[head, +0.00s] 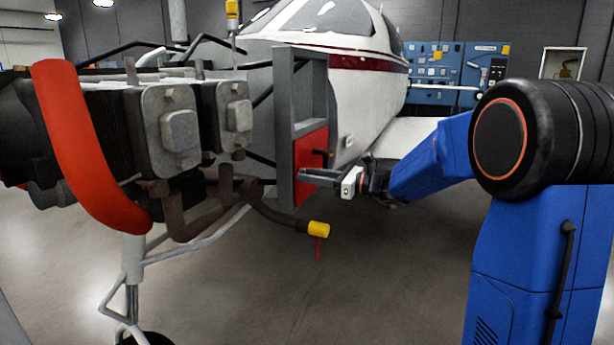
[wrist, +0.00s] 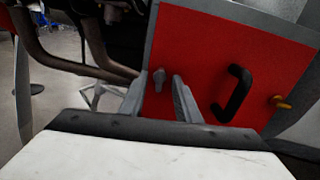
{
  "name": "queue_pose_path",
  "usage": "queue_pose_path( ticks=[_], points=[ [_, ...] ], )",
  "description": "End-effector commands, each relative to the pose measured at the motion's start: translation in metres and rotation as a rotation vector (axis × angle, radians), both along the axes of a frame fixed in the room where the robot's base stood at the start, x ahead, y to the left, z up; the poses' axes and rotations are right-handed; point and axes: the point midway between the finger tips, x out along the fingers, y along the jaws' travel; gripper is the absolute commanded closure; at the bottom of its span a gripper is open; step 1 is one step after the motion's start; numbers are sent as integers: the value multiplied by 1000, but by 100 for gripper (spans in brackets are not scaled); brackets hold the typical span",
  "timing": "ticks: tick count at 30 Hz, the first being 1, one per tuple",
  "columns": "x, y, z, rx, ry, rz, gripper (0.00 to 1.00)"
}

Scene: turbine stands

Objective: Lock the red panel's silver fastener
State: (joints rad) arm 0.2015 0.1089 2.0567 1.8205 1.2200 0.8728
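The red panel (head: 311,150) sits in a grey upright frame beside the engine; it fills much of the wrist view (wrist: 195,50). The silver fastener (wrist: 158,76) is a small grey tab near the panel's left edge, standing roughly upright in the wrist view. My gripper (wrist: 158,88) is open, its two grey fingers apart, pointing at the panel. The fastener shows between the fingertips; I cannot tell whether they touch it or how deep they reach. In the head view my gripper (head: 318,176) is in front of the lower panel, and the fastener cannot be made out.
A black handle (wrist: 232,94) stands out from the panel right of the fingers, with a gold fastener (wrist: 281,102) beyond it. Engine pipes (wrist: 75,62) lie to the left. A yellow-capped pipe (head: 318,229) with a red tag hangs below. Open floor lies beneath.

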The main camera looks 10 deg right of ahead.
Motion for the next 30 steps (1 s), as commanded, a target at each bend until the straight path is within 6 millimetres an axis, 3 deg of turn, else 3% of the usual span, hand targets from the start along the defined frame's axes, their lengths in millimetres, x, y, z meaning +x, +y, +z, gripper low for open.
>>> queue_pose_path(
  ticks=[5, 7, 17, 30],
  points=[
    [0, 0, 0, -1, -1, 0, 71],
    [0, 0, 0, -1, -1, 1, 64],
    [-1, -1, 0, -1, -2, 0, 64],
    [-15, -21, 0, -1, -2, 0, 64]
  ],
)
